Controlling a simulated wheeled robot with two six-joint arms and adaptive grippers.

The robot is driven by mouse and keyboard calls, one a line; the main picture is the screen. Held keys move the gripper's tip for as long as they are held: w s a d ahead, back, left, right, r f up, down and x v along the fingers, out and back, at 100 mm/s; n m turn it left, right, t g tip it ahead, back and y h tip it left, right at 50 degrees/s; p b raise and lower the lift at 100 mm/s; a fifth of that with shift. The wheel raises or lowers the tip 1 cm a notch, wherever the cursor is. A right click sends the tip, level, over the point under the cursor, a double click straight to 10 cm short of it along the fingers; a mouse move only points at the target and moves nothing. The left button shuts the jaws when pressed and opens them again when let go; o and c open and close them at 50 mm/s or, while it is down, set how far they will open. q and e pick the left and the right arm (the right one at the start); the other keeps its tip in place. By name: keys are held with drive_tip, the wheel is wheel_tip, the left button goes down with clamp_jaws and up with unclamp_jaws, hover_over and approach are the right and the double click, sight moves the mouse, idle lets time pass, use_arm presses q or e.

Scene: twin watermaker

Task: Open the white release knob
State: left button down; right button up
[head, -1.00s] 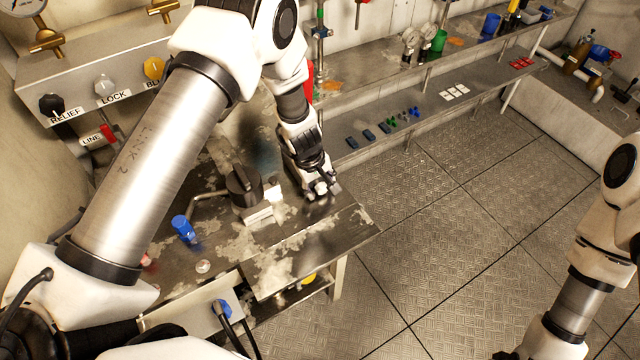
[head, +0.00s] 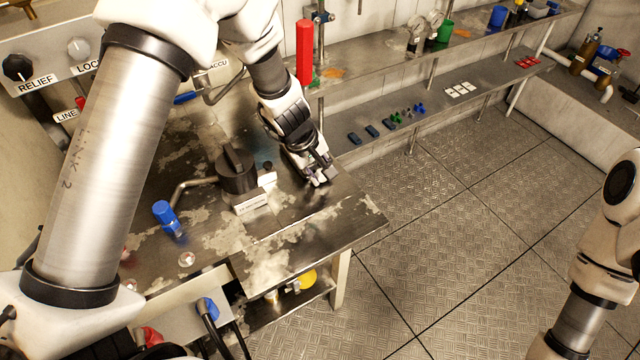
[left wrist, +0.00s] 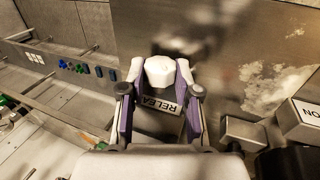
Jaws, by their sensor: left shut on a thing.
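The white release knob (left wrist: 159,72) shows in the left wrist view between the two fingers of my left gripper (left wrist: 158,85). A label reading "RELEA" (left wrist: 158,104) lies just below it, partly cut off by a finger. My left gripper is shut on the knob.
A black rotary handle (head: 237,172) with a white label block stands left of my left gripper on the bench (head: 300,235). A blue-capped lever (head: 165,213) is farther left. A red cylinder (head: 304,52) stands behind. The floor on the right is clear.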

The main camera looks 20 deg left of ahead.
use_arm(q)
drive_tip(key=shift+r, duration=0.1)
drive_tip(key=c, duration=0.8)
unclamp_jaws()
drive_tip(key=v, duration=1.2)
drive_tip(key=shift+w, duration=0.1)
